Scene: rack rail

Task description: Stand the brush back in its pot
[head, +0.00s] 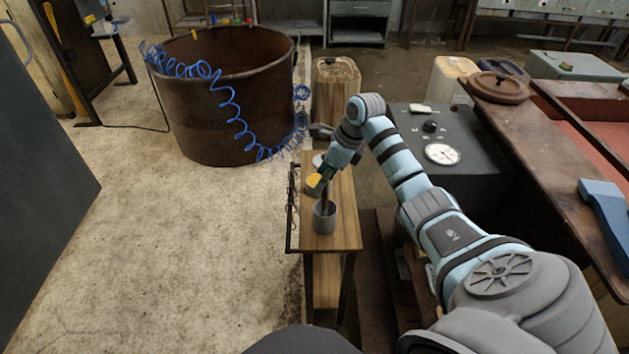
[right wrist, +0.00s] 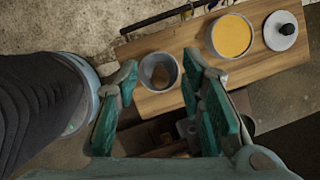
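A grey pot (head: 325,217) stands upright on a small wooden table (head: 345,238). In the right wrist view the pot (right wrist: 146,72) shows from above, with something brown inside. My right gripper (head: 322,186) is above and slightly behind the pot in the head view. Its teal fingers (right wrist: 161,68) are spread apart, with the pot showing between and beyond their tips. A slim dark shape (head: 325,200) rises from the pot toward the gripper. I cannot tell whether it is the brush or a finger. No brush is clearly visible elsewhere. My left gripper is not in view.
A container of yellow content (right wrist: 231,35) and a grey lid with a black knob (right wrist: 281,31) are on the same table. A dark rail (head: 291,208) runs along its left edge. A rusty drum (head: 215,125) with a blue coiled hose stands behind left. Floor at left is clear.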

